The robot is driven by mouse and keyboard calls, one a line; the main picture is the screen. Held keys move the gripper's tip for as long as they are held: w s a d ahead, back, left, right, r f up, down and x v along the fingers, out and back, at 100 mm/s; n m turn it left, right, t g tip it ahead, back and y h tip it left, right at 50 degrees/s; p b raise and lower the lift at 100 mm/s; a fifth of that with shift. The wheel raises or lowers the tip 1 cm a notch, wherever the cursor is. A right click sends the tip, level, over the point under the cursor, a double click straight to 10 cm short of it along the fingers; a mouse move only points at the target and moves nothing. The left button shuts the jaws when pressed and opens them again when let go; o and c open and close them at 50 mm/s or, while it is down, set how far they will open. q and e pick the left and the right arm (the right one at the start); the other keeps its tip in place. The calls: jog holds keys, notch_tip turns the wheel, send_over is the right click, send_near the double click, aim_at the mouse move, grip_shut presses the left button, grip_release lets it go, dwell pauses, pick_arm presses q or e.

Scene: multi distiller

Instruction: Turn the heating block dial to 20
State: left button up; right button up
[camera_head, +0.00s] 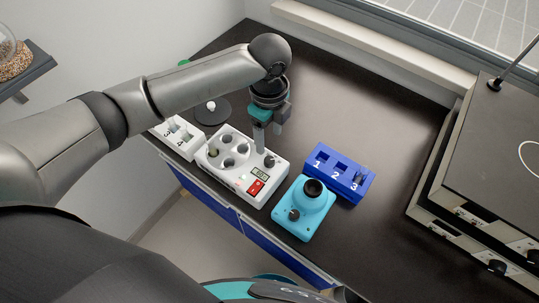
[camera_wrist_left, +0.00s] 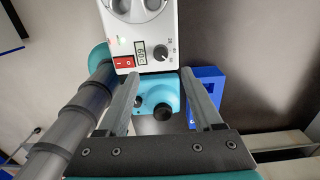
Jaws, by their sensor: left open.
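The heating block (camera_head: 245,167) is a white box with round wells, a small display, a red switch and a dial. Its dark dial (camera_head: 270,161) is partly in view beside my left gripper (camera_head: 260,148). In the left wrist view, the dial (camera_wrist_left: 160,52) sits right of the display (camera_wrist_left: 140,53), with small numbers around it; its exact setting is too small to read surely. My left gripper (camera_wrist_left: 160,78) is open and empty, pointing down over the block near the dial. The fingers stand apart, with no visible grip on the dial. My right gripper is not in view.
A turquoise device (camera_head: 305,222) with a black cup and knob stands close in front of the block. A blue rack (camera_head: 326,185) numbered 1 to 3 is to the right. A white rack (camera_head: 183,148) stands left. The table (camera_head: 370,110) is clear behind.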

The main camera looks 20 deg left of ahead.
aim_at(269, 160)
pick_arm(q)
notch_tip(269, 160, down, 10)
jog(key=shift+r+b, duration=0.15)
jog(key=shift+b, duration=0.5)
jog(key=shift+c, duration=0.2)
grip_shut()
